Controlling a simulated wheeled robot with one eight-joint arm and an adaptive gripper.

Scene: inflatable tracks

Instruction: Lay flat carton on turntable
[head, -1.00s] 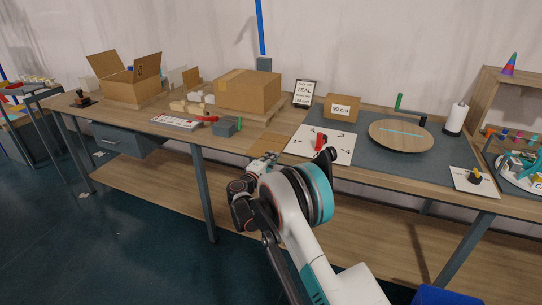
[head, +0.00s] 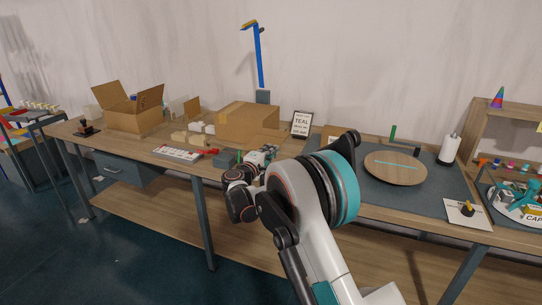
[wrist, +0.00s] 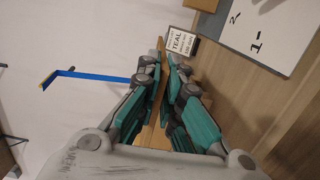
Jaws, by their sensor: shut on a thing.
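The turntable (head: 396,174) is a round wooden disc with a teal line across it, on the grey mat at the right of the bench in the head view. It looks empty. My gripper (head: 265,155) is over the bench front, well left of the turntable, partly hidden by my arm. In the wrist view its teal-padded fingers (wrist: 163,82) are shut on a thin brown sheet seen edge-on, apparently the flat carton (wrist: 160,46). In the head view I cannot clearly separate the carton from the cardboard box behind it.
A closed cardboard box (head: 240,113) and an open box (head: 130,119) stand at the left. A TEAL sign (head: 302,122) stands behind my gripper.

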